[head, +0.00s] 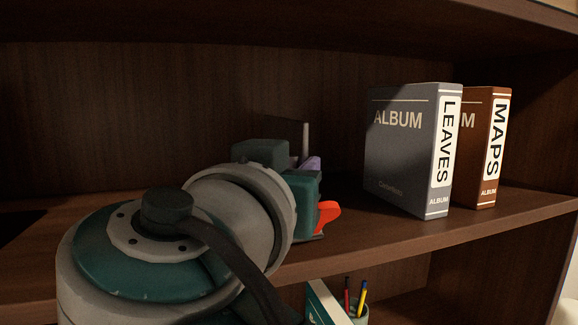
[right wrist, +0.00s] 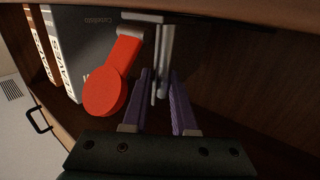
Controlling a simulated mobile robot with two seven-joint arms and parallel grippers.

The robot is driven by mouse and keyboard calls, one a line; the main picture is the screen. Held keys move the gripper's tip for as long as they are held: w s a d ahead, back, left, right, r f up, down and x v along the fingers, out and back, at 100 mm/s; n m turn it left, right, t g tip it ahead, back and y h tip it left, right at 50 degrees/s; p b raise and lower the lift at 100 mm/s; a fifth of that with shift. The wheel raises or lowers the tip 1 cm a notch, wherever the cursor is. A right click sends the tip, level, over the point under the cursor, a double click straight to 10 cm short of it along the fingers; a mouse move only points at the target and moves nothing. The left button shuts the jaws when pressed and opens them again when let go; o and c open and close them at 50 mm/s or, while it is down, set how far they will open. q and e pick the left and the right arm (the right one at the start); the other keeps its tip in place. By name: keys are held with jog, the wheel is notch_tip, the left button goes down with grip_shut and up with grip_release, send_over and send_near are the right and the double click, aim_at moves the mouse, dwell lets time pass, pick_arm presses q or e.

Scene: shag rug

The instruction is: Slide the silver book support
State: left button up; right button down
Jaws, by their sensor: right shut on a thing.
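The silver book support (right wrist: 164,62) stands between and beyond my purple fingertips in the right wrist view. In the head view, a bit of purple finger (head: 311,163) shows beside that edge. My left gripper is in neither view.
A red round-ended thing (right wrist: 108,90) lies close beside my fingers, left in the wrist view. The grey LEAVES album (head: 400,150) and brown MAPS album (head: 485,150) stand upright at right on the wooden shelf (head: 400,236). A pen cup (head: 357,312) sits on the shelf below.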

jog(key=shift+w+d+f, duration=0.15)
jog(key=shift+d, duration=0.15)
jog(key=d, duration=0.2)
jog(key=w+d+b, duration=0.1)
jog(key=d, duration=0.2)
jog(key=w+d+b, duration=0.1)
jog(key=d, duration=0.1)
jog(key=shift+w+d, duration=0.25)
jog(key=shift+d, duration=0.05)
jog(key=c, duration=0.8)
grip_release()
jog(key=shift+c, duration=0.2)
jog(key=shift+s, duration=0.1)
